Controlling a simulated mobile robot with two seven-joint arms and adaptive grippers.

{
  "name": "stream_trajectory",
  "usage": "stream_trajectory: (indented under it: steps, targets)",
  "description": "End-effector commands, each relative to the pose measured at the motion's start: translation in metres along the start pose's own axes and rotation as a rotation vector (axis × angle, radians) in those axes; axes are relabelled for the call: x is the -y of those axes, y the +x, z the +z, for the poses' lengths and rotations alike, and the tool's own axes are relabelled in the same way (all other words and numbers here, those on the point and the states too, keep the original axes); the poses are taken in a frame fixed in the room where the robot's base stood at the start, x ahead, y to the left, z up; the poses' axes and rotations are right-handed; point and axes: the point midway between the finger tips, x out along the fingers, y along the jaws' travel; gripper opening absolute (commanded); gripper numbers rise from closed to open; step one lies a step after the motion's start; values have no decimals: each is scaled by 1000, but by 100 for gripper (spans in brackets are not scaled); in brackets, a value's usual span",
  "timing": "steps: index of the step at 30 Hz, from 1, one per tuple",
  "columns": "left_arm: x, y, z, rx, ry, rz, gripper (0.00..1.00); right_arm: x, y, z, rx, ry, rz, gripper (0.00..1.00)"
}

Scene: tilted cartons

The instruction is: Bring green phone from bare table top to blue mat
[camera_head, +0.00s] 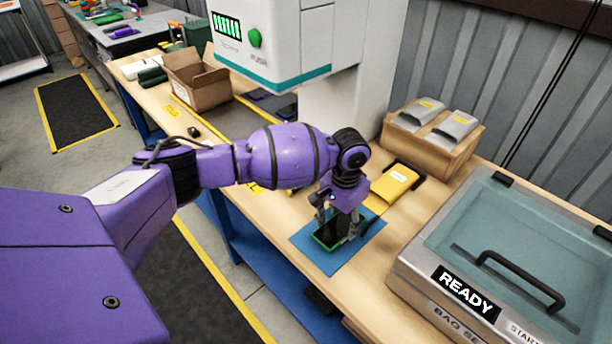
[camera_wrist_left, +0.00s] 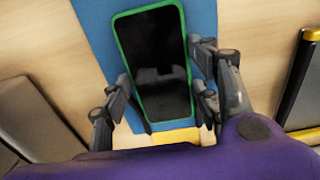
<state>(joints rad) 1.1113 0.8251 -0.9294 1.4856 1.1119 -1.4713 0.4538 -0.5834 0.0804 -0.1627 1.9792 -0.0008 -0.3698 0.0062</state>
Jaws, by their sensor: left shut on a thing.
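The green phone (camera_head: 327,236), with a green rim and dark face, is at the blue mat (camera_head: 345,257) on the wooden table. My left gripper (camera_head: 339,230) is above the mat, pointing down, and shut on the phone. In the left wrist view the phone (camera_wrist_left: 152,50) sits between the two fingers, with the blue mat (camera_wrist_left: 203,18) behind it. I cannot tell whether the phone touches the mat or is just above it. The gripper hides part of the phone and mat in the head view. My right gripper is not in view.
A yellow packet (camera_head: 394,184) lies just behind the mat. A machine with a READY label (camera_head: 466,291) stands at the right. A carton with grey packs (camera_head: 433,137) is at the back, and an open carton (camera_head: 198,82) is at the far left.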

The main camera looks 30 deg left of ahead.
Motion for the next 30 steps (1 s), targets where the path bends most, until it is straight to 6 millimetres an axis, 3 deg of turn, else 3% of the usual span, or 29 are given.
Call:
stream_trajectory:
  steps: [30]
  targets:
    - [0,4,-2,-3,1,0,24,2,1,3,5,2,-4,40]
